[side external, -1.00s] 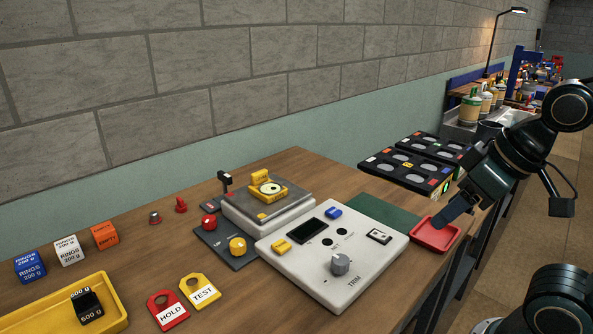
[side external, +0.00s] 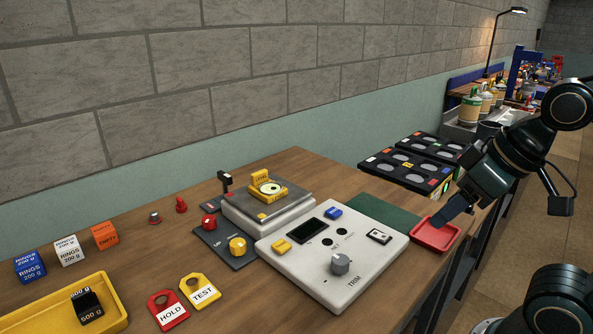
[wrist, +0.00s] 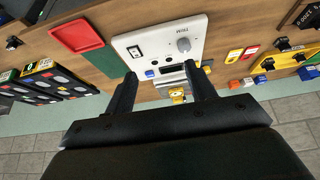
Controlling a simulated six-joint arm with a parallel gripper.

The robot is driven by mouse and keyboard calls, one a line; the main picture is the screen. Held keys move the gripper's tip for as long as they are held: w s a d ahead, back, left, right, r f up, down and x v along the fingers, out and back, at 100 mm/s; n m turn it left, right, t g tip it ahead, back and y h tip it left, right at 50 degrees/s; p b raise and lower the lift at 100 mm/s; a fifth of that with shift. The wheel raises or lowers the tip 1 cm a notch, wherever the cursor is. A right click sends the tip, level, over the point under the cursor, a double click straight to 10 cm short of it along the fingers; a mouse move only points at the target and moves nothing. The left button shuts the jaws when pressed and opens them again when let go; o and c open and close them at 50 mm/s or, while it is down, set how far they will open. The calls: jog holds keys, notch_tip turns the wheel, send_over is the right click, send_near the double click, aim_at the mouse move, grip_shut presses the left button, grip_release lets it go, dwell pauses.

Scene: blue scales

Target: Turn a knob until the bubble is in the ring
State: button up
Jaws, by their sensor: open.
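A yellow bubble level (side external: 275,196) with a round pale vial sits on the grey plate of the scale (side external: 298,202); the bubble's place in the ring is too small to tell. A red knob (side external: 208,221) and a yellow knob (side external: 237,245) stand on a dark panel by the scale. A grey knob (side external: 340,264) marked TRIM is on the white console (side external: 308,291); it also shows in the wrist view (wrist: 184,44). My gripper (side external: 450,216) is over the red tray, right of the console and away from the knobs. In the wrist view its fingers (wrist: 159,72) are apart and empty.
The red tray (side external: 426,244) lies beside a green mat (side external: 388,219). Black racks (side external: 402,178) stand behind. HOLD (side external: 170,313) and TEST (side external: 203,293) tags, weight boxes (side external: 68,252) and a yellow tray (side external: 38,309) with a black weight are at the left.

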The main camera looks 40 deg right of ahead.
jog(key=w+a+r, duration=0.1)
jog(key=w+r, duration=0.4)
jog(key=w, duration=0.6)
jog(key=m+g, duration=0.1)
send_over(209, 218)
jog(key=s, duration=0.6)
notch_tip(209, 218, down, 12)
jog(key=r, duration=0.1)
jog(key=shift+w+a+f, duration=0.15)
jog(key=shift+a+f, duration=0.1)
jog(key=shift+f, duration=0.05)
jog(key=x, duration=1.3)
jog(key=shift+d+f, duration=0.25)
jog(key=shift+f, duration=0.1)
jog(key=c, duration=1)
